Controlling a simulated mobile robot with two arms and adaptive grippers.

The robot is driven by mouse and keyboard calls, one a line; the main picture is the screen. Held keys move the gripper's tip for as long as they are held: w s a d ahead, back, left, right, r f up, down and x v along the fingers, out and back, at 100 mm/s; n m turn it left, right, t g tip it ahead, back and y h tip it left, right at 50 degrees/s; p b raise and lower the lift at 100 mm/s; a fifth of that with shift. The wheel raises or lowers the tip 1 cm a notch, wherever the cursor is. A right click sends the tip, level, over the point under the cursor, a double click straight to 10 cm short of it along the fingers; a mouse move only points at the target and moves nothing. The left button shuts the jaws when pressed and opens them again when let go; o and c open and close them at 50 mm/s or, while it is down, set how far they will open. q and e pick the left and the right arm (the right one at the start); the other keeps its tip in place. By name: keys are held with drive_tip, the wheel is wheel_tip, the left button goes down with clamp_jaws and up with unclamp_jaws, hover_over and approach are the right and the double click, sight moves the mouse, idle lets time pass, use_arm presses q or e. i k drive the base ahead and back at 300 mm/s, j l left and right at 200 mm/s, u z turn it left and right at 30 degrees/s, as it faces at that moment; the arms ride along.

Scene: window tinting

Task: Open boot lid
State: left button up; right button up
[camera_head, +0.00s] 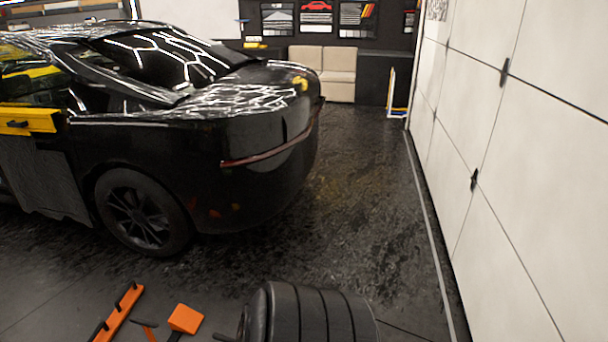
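A dark car (200,150) stands at the left with its rear end pointing right. Its boot lid (245,97) looks shut and glossy, with bright ceiling lights reflected in it. A small yellow item (300,83) sits at the lid's far rear edge; I cannot tell what it is. A thin red light strip (270,153) runs across the car's rear below the lid. Neither of my grippers shows in this view.
Black tyre-like rings (312,315) stand at the bottom centre, beside an orange bar (120,312) and an orange-headed tool (186,319). A white panelled wall (520,150) bounds the right. Dark floor (370,200) behind the car is clear.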

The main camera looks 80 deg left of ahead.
sight(299, 89)
drive_tip(key=u, duration=3.65)
drive_tip(key=i+l+z, duration=0.15)
drive_tip(key=i+l, duration=0.35)
drive_tip(key=i+l+z, duration=0.1)
drive_tip(key=i+l, duration=0.35)
drive_tip(key=i+l+z, duration=0.15)
drive_tip(key=i+l, duration=0.3)
drive_tip(key=i+l+z, duration=0.1)
drive_tip(key=i+l, duration=0.2)
drive_tip(key=i, duration=0.35)
drive_tip(key=i+l+z, duration=0.15)
drive_tip(key=i+l, duration=0.2)
drive_tip(key=i, duration=0.2)
drive_tip(key=i+l+u, duration=0.1)
drive_tip(key=u, duration=0.4)
drive_tip(key=i+l+u, duration=0.15)
drive_tip(key=u, duration=0.3)
drive_tip(key=i+l+u, duration=0.2)
drive_tip(key=l, duration=0.4)
drive_tip(key=i+l+u, duration=0.25)
drive_tip(key=l, duration=0.4)
drive_tip(key=l+u, duration=0.2)
drive_tip(key=l, duration=0.4)
drive_tip(key=l+u, duration=0.2)
drive_tip(key=l, duration=0.5)
